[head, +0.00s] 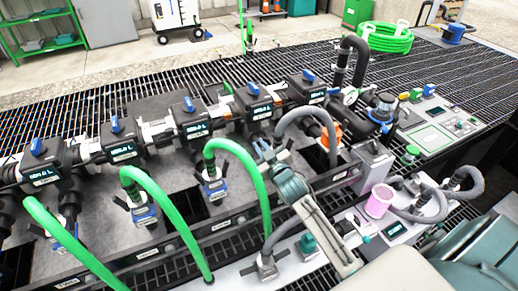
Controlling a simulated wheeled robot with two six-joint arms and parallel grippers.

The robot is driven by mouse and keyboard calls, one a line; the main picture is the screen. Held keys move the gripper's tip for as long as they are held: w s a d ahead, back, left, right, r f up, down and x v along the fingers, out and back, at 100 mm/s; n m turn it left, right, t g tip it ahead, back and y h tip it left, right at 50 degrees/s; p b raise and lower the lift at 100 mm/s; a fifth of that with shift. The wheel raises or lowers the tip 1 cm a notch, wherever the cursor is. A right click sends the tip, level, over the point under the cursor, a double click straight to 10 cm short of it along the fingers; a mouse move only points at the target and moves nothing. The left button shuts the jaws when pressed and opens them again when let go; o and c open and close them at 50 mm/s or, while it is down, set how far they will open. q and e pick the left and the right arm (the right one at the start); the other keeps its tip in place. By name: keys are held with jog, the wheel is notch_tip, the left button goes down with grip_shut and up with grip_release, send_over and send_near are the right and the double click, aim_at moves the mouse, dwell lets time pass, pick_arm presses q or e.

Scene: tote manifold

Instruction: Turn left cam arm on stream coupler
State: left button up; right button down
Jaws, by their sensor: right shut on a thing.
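My right gripper (268,148) reaches up from the lower right to the middle of the manifold. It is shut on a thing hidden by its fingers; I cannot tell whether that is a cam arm. An orange coupler (330,133) with a grey hose (296,113) at its outlet is to the right of the gripper. The hose loops left and passes behind the gripper. Which coupler is the stream coupler is not clear, and its left cam arm cannot be made out. My left gripper is not in view.
Several blue-handled valves (190,105) line the manifold. Green hoses (160,205) arch from couplers left of my right gripper. A pink cup (380,200) stands on the right, near more grey hoses (430,210). A control panel (440,125) is at the far right.

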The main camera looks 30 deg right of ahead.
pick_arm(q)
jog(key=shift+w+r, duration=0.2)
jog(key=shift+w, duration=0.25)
pick_arm(e)
jog(key=shift+d, duration=0.1)
jog(key=c, duration=1.5)
grip_release()
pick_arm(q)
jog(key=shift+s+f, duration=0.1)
pick_arm(e)
jog(key=shift+r, duration=0.1)
